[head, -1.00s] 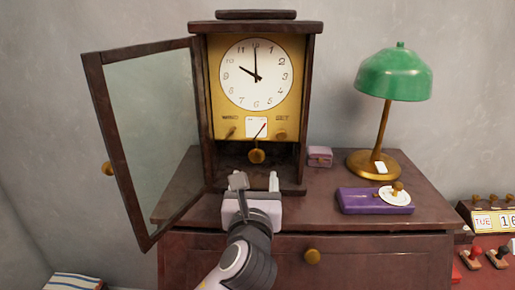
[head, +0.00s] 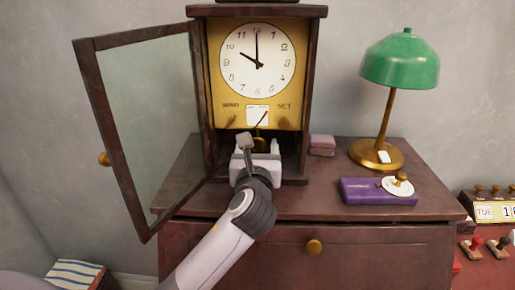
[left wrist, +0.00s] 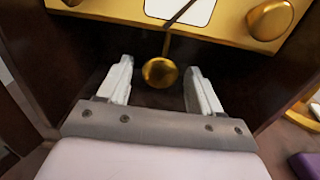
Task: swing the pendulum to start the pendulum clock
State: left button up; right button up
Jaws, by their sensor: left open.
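The pendulum clock (head: 207,90) stands on a dark cabinet, its glass door (head: 150,125) swung open to the left. Its white dial (head: 258,62) shows about ten o'clock. The gold pendulum bob (left wrist: 160,72) hangs on a short rod in the clock's lower opening. In the head view the bob is mostly hidden behind my gripper. My left gripper (head: 260,147) is open at that opening. In the left wrist view its two white fingers (left wrist: 158,88) lie either side of the bob, with a gap on both sides. My right gripper is not in view.
The open door stands close to the left of my arm. A green lamp (head: 401,62), a purple box (head: 365,192) and a small pink box (head: 322,145) are to the right on the cabinet top (head: 310,205). The clock's dark side walls flank the gripper.

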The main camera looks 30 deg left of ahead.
pick_arm(q)
grip_shut()
jog(key=p, duration=0.1)
jog(key=a+m+p, duration=0.1)
jog(key=p, duration=0.1)
jog(key=shift+s+a+r, duration=0.2)
jog(key=shift+s+r, duration=0.15)
jog(key=shift+s+a+f+m+p, duration=0.1)
jog(key=shift+s+a+m+p, duration=0.05)
jog(key=shift+a+m+p, duration=0.2)
jog(key=shift+s+a+m, duration=0.2)
jog(key=shift+a+m, duration=0.2)
jog(key=shift+m, duration=0.05)
grip_release()
jog(key=shift+s, duration=0.1)
